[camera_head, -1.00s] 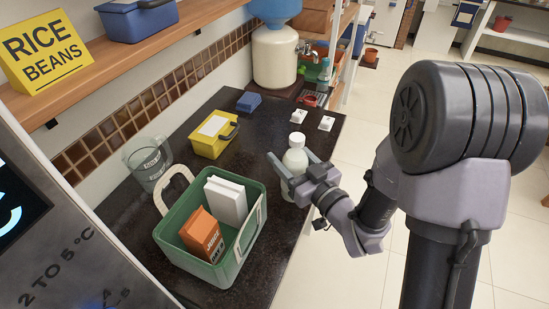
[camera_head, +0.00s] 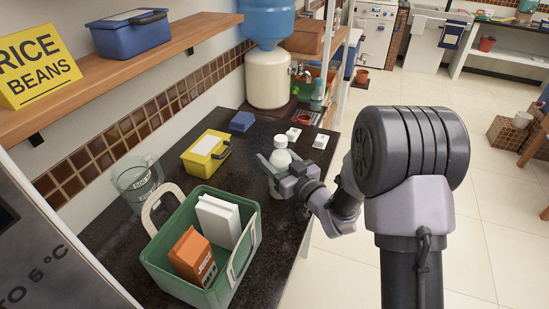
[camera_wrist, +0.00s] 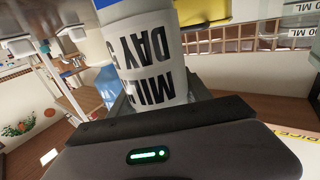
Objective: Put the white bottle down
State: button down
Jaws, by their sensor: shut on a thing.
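The white bottle (camera_head: 281,160) is upright over the right part of the dark counter (camera_head: 262,215), in the head view. My gripper (camera_head: 279,170) is shut around its body from the right. The bottle's lower part is partly hidden by my gripper, and I cannot tell whether its base touches the counter. In the wrist view the bottle (camera_wrist: 150,60) fills the upper middle between my fingers, with black "MILK DAY" lettering upside down.
A green crate (camera_head: 165,262) with an orange juice carton (camera_head: 192,257) and a white box (camera_head: 219,221) stands at the front left. A yellow box (camera_head: 206,153), a clear jug (camera_head: 136,184) and a blue block (camera_head: 242,121) are left of the bottle. Counter between crate and bottle is clear.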

jog(key=shift+f, duration=0.15)
jog(key=shift+c, duration=2.3)
grip_release()
